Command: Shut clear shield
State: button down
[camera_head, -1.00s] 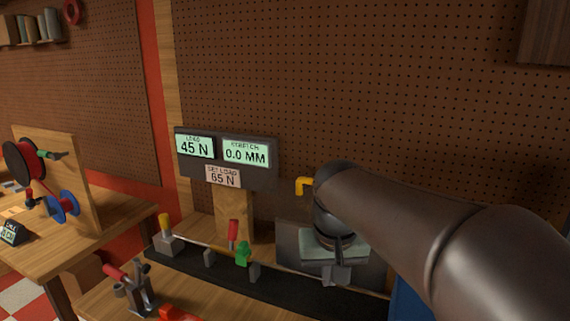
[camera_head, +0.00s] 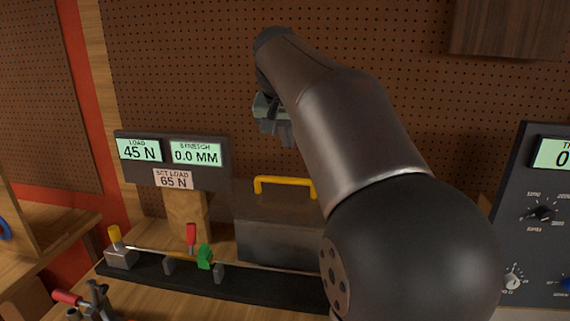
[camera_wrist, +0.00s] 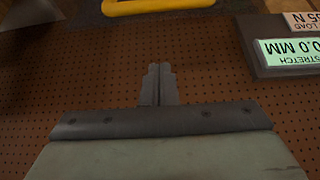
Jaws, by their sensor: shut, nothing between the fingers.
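The clear shield (camera_head: 275,232) shows as a grey, see-through panel behind the black rail, with a yellow handle (camera_head: 285,181) along its top edge. My arm hides its right part, and I cannot tell how far it is swung open. My gripper (camera_head: 289,140) is shut and empty, above the handle and apart from it, in front of the pegboard. In the wrist view the shut fingers (camera_wrist: 159,72) show mid-picture, and part of the yellow handle (camera_wrist: 152,6) is at the top edge.
A display (camera_head: 172,158) reads load 45 N, stretch 0.0 mm, set load 65 N. The black rail (camera_head: 180,278) carries a rod, a green clip (camera_head: 205,256) and a red lever (camera_head: 191,238). A knob panel (camera_head: 540,230) stands at the right.

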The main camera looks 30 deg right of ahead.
jog(key=f, duration=0.5)
jog(key=shift+s+a+f+p, duration=0.1)
jog(key=shift+s+f+p, duration=0.1)
jog(key=shift+f+p, duration=0.1)
jog(key=shift+a+f, duration=0.1)
jog(key=shift+f, duration=0.25)
jog(key=shift+s, duration=0.1)
jog(key=shift+a+f, duration=0.1)
